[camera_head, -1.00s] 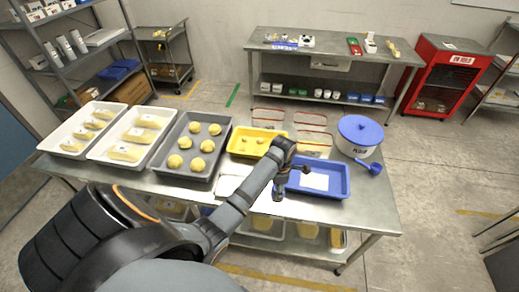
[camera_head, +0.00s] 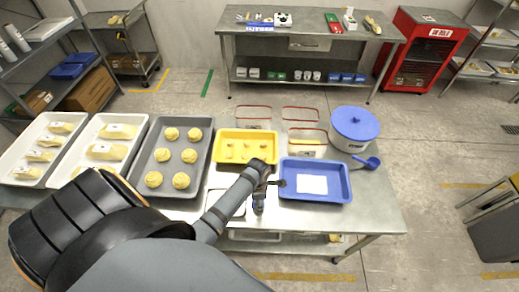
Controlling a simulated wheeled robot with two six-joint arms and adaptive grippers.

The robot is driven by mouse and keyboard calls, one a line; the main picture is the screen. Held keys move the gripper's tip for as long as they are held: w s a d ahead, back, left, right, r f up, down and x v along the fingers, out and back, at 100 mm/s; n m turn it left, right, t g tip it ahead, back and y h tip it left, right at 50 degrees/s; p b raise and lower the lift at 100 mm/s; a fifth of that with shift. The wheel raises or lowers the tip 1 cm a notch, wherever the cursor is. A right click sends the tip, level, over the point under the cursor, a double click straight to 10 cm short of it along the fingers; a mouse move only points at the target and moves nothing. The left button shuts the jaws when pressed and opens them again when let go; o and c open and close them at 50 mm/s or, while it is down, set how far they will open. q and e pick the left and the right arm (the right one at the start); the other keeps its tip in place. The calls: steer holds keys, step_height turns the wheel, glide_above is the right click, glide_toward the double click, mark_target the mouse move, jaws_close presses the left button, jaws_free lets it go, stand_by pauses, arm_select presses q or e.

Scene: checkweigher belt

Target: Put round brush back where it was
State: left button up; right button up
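My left arm reaches in from the lower left over the front of the steel table. Its gripper (camera_head: 279,183) is small and dark at the left edge of the blue tray (camera_head: 318,194). I cannot make out its fingers or whether it holds anything. I cannot pick out a round brush for certain. The blue tray holds a white sheet (camera_head: 312,184). The yellow tray (camera_head: 222,158), behind my wrist, holds a few small tan pieces. My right gripper is not in view.
A grey tray of dough balls (camera_head: 139,176) and two white trays (camera_head: 87,163) stand left. A white tub with a blue lid (camera_head: 354,123) and a blue scoop (camera_head: 371,162) stand right. Red-rimmed clear containers (camera_head: 301,114) stand behind. Bare tabletop (camera_head: 377,205) shows at the right.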

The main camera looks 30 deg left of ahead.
arm_select(q)
steer(key=o, duration=0.7)
steer(key=shift+s+d, duration=0.2)
steer(key=shift+s, duration=0.05)
steer(key=o, duration=0.4)
steer(key=shift+s+d+r, duration=0.35)
steer(key=shift+s+d, duration=0.1)
steer(key=shift+d, duration=0.05)
steer(key=shift+w+a, duration=0.1)
steer(key=shift+w+a+f, duration=0.15)
step_height(320, 180, up, 4)
steer(key=shift+f+b, duration=0.2)
steer(key=shift+b, duration=0.35)
step_height(320, 180, up, 7)
steer(key=shift+r+b, duration=0.1)
steer(key=shift+b, duration=0.55)
steer(key=shift+r, duration=0.65)
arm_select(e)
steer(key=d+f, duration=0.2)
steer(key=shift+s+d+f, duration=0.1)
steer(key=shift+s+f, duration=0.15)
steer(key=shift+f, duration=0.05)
